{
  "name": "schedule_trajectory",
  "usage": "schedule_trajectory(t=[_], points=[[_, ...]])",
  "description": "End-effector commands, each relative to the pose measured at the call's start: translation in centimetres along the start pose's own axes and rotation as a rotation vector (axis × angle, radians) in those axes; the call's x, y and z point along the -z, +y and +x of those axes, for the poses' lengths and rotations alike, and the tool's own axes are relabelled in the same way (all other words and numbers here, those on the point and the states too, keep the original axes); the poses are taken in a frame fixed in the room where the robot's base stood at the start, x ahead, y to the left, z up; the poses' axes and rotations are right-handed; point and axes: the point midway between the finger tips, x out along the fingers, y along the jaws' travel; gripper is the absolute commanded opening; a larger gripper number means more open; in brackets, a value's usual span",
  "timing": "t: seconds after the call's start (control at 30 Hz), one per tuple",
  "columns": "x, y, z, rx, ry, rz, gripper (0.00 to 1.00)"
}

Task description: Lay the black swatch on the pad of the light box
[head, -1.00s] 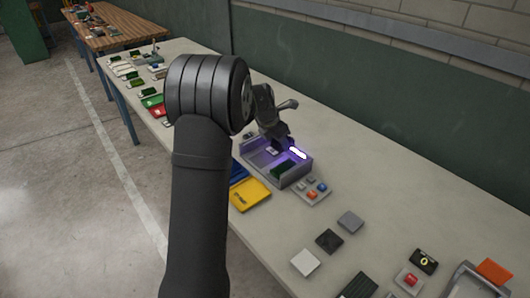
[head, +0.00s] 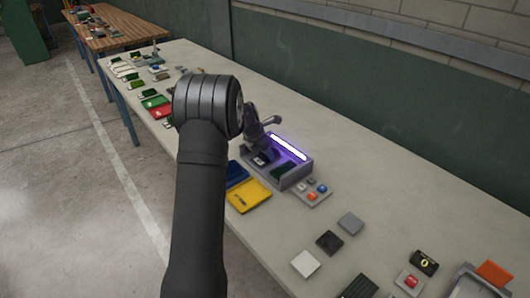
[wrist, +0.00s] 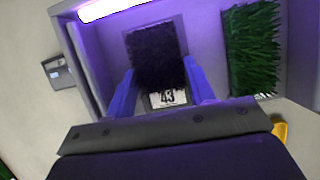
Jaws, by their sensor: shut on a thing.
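The black swatch (wrist: 155,52) is a dark tufted piece with a white tag reading 43 at its near end. My gripper (wrist: 162,82) is shut on it, one finger on each side of the tag end. In the head view my gripper (head: 262,155) reaches down into the left part of the light box (head: 299,180), a grey tray with a glowing violet tube at its back. The swatch is over the box floor; I cannot tell whether it touches. The pad is not clearly seen beneath it.
A green turf piece (wrist: 252,48) lies in the box to the right of the swatch. A button panel (head: 313,193) stands beside the box. Yellow (head: 249,195) and blue trays lie in front. Loose tiles (head: 329,242) lie farther right; the table behind the box is clear.

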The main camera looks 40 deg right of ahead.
Motion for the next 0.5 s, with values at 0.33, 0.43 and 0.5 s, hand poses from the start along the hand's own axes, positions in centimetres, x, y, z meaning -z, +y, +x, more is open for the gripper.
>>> schedule_trajectory(t=[0.33, 0.43, 0.5], points=[[0.12, -0.01, 0.27, 0.000, 0.000, 0.000, 0.71], [0.11, -0.01, 0.27, 0.000, 0.000, 0.000, 0.71], [0.08, -0.01, 0.21, 0.000, 0.000, 0.000, 0.71]])
